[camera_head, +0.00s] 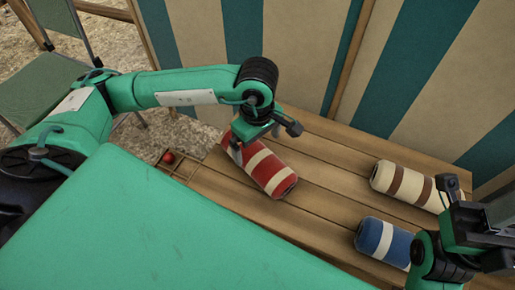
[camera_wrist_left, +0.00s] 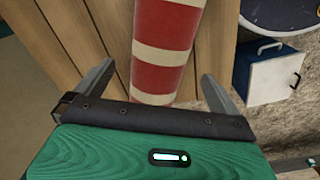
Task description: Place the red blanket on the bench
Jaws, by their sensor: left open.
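The red blanket (camera_head: 268,170) is a roll with cream bands. It lies on the left part of the slatted wooden bench (camera_head: 315,185) in the head view. My left gripper (camera_head: 238,150) is open over the roll's far-left end. In the left wrist view the red blanket (camera_wrist_left: 168,45) shows between the two spread fingers of the left gripper (camera_wrist_left: 158,72), with a gap on each side.
A cream roll with brown bands (camera_head: 405,184) and a blue roll with a white band (camera_head: 384,240) lie on the bench's right part. A small divided tray with a red ball (camera_head: 168,157) is at the left end. A striped canvas wall (camera_head: 300,50) stands behind; a green chair (camera_head: 45,85) is left.

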